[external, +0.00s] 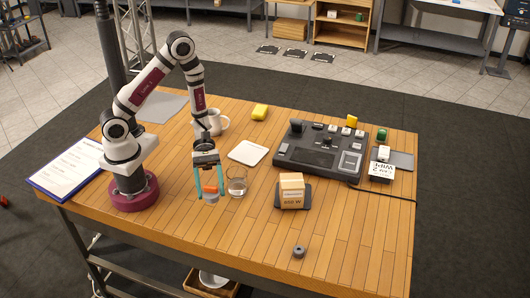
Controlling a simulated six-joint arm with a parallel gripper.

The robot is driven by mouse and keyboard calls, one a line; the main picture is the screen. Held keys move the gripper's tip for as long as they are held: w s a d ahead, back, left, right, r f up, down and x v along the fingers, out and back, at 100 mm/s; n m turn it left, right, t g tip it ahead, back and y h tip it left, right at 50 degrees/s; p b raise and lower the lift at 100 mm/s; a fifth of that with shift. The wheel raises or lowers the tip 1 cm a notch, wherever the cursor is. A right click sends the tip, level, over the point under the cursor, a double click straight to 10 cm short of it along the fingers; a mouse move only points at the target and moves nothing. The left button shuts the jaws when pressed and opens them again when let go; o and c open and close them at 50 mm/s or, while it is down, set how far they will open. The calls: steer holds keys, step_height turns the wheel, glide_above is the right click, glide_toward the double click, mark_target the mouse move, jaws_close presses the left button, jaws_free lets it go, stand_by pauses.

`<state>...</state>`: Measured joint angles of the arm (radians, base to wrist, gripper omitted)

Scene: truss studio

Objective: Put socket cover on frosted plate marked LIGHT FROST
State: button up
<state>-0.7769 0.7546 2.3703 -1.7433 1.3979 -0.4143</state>
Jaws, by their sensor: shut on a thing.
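My gripper (209,190) points down over the left middle of the table, beside the glass jar. Its teal fingers are shut on a small orange and grey piece (210,195), possibly the socket cover; the fingers partly hide it. I cannot tell whether the piece touches the wood. A pale square plate (248,152) with a thin border lies flat behind and to the right of the gripper. It may be the frosted plate, but no marking is readable. Its top looks bare.
A glass jar (237,184) stands close right of my gripper. A boxed block (291,188) sits on a dark pad, left of a card (381,170). A control console (321,148) fills the right back. The front right is mostly clear, with a small grey knob (299,252).

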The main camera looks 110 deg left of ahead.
steer(key=shift+r, duration=0.35)
steer(key=shift+w+a, duration=0.15)
steer(key=shift+a, duration=0.15)
steer(key=w+a+n+t+y, duration=0.3)
steer(key=a+n+t+y, duration=0.15)
steer(key=a, duration=0.35)
steer(key=n+t+y, duration=0.2)
steer(key=n+y, duration=0.5)
glide_above(245, 152)
step_height(245, 152, down, 5)
steer(key=shift+r, duration=0.1)
step_height(245, 152, down, 4)
steer(key=shift+s+a+f, duration=0.1)
steer(key=shift+f, duration=0.1)
